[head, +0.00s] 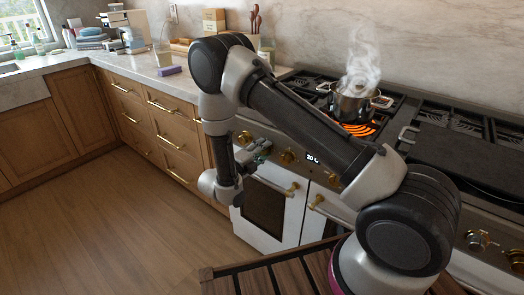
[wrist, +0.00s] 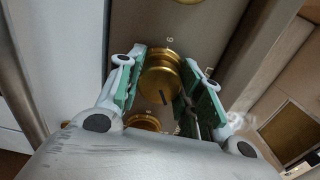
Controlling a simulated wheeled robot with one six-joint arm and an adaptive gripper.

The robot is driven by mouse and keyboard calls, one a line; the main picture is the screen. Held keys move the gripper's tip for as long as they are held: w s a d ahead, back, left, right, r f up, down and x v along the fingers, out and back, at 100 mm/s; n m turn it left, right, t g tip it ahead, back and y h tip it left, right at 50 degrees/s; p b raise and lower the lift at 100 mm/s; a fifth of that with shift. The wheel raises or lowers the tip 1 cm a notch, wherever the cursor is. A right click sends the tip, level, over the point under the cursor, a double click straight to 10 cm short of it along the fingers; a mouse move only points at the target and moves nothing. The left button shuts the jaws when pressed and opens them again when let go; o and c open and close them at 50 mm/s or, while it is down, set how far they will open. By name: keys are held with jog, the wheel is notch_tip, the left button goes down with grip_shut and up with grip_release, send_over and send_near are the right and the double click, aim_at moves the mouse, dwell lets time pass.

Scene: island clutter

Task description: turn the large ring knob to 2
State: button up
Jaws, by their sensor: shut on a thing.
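My gripper (head: 257,154) is at the stove's front control panel, left of the small display. In the wrist view, the green-padded fingers of my gripper (wrist: 164,62) are closed on either side of a round brass knob (wrist: 160,84). The knob has a stepped ring shape and a dark line on its lower part. A small light mark, like a 6, shows on the panel above it. I cannot read any other number around it. In the head view my gripper hides most of this knob.
More brass knobs (head: 288,156) line the panel, and another (wrist: 142,122) sits just below the held one in the wrist view. A steaming pot (head: 352,101) stands by a glowing orange burner (head: 358,129). Oven handles (head: 276,188) jut out below. The floor at left is clear.

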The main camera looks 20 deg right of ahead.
jog(key=o, duration=1)
jog(key=shift+o, duration=0.2)
jog(key=v, duration=1.2)
